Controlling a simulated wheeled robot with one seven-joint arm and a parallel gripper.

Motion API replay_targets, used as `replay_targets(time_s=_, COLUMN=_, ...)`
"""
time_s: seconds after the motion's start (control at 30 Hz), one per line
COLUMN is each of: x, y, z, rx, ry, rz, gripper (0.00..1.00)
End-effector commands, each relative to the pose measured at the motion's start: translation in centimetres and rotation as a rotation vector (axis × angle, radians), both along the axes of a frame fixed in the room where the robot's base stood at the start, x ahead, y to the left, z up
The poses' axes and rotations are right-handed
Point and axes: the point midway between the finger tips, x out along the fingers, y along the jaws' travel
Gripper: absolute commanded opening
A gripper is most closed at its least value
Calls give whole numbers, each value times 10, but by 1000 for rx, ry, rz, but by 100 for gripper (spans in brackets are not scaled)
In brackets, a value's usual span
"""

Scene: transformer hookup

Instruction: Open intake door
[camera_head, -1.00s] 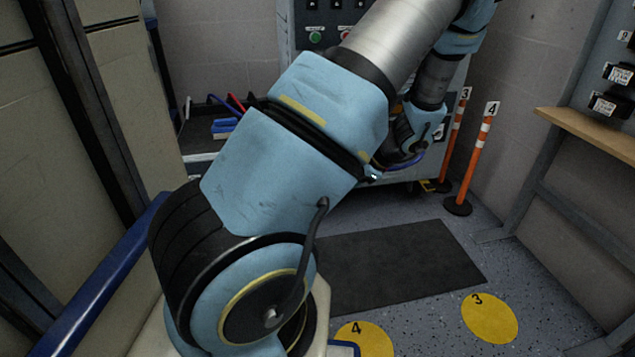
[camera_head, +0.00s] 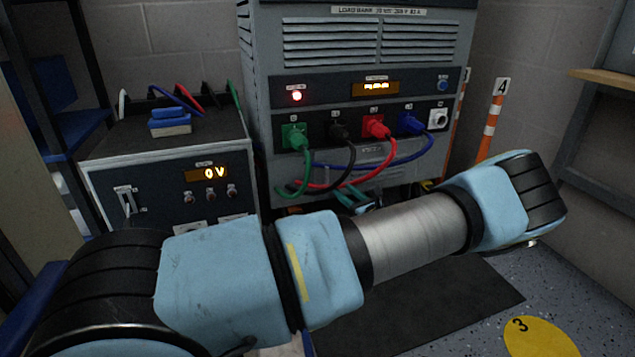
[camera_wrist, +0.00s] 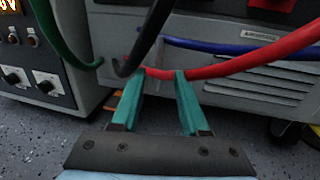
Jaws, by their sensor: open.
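The intake door appears to be the grey louvred panel (camera_wrist: 255,75) low on the load bank cabinet, with a small label I cannot read. It looks shut, and its left part is hidden by cables and my fingers. In the wrist view my gripper (camera_wrist: 159,74) is open, its two teal fingers pointing at the cabinet's lower front. The red cable (camera_wrist: 225,67) crosses at the fingertips; I cannot tell whether they touch it. In the head view my gripper (camera_head: 358,197) is mostly hidden behind my arm.
Green (camera_head: 303,160), black, red and blue cables hang from sockets on the load bank (camera_head: 365,50). A grey unit (camera_head: 165,165) showing 0 V stands to its left. An orange-striped post (camera_head: 491,120) stands to the right. A dark mat (camera_head: 450,310) covers the floor in front.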

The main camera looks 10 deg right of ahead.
Motion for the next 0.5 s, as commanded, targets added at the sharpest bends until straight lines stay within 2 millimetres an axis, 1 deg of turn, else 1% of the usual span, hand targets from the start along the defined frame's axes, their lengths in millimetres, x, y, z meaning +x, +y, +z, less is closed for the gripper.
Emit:
replay_targets(time_s=0.17, x=27, y=12, z=-3, rx=-3, ry=-1, rz=7, gripper=44)
replay_targets(time_s=0.3, x=52, y=20, z=-4, rx=-4, ry=0, rz=8, gripper=44)
replay_targets(time_s=0.5, x=82, y=30, z=-2, rx=-4, ry=1, rz=6, gripper=44)
